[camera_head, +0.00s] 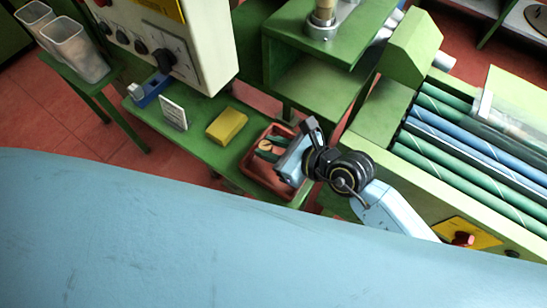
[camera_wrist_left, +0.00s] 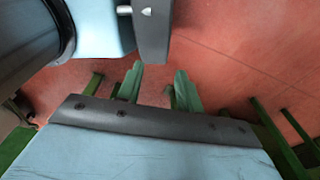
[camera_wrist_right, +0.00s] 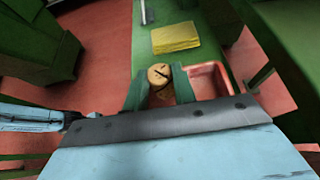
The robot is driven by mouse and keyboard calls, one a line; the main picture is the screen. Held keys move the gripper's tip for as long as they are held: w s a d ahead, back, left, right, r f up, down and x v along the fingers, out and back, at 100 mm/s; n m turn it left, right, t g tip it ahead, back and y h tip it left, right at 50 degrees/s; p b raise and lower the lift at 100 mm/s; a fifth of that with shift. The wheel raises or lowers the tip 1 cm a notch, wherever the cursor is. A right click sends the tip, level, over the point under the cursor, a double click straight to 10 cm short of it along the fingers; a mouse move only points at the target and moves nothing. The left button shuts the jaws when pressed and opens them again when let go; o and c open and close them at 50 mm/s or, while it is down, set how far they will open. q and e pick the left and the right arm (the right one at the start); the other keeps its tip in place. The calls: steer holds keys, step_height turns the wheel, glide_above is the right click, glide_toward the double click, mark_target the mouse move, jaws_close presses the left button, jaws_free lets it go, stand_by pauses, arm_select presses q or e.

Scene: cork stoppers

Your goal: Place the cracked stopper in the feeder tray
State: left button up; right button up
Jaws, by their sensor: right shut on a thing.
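My right gripper (camera_head: 267,149) is shut on a round tan cork stopper (camera_wrist_right: 160,75). A dark crack line runs across the stopper's face in the right wrist view, where it sits between the two green fingertips (camera_wrist_right: 160,88). The tray's rim (camera_wrist_right: 222,72) shows right of the fingers in the right wrist view. My left gripper (camera_wrist_left: 157,85) is open and empty, above the red floor.
A yellow block (camera_head: 227,126) and a small white sign (camera_head: 173,113) stand on the green bench (camera_head: 200,150) left of the tray. A white control box (camera_head: 185,50) stands behind. A green stand (camera_head: 325,75) and a bed of green and blue tubes (camera_head: 470,150) lie right.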

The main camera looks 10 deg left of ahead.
steer(key=shift+f, duration=0.7)
arm_select(q)
steer(key=shift+s+a+f+b, duration=0.15)
steer(key=shift+s+f+b, duration=0.45)
steer(key=shift+f, duration=0.2)
arm_select(e)
steer(key=shift+f, duration=1.6)
steer(key=shift+f, duration=0.15)
steer(key=o, duration=0.9)
steer(key=shift+d+r, duration=0.25)
steer(key=shift+r, duration=0.05)
arm_select(q)
steer(key=shift+w+r+p, duration=0.15)
steer(key=shift+r+p, duration=0.45)
steer(key=shift+r, duration=0.05)
arm_select(e)
steer(key=v, duration=1.1)
steer(key=shift+s+d, duration=0.15)
steer(key=shift+d, duration=0.05)
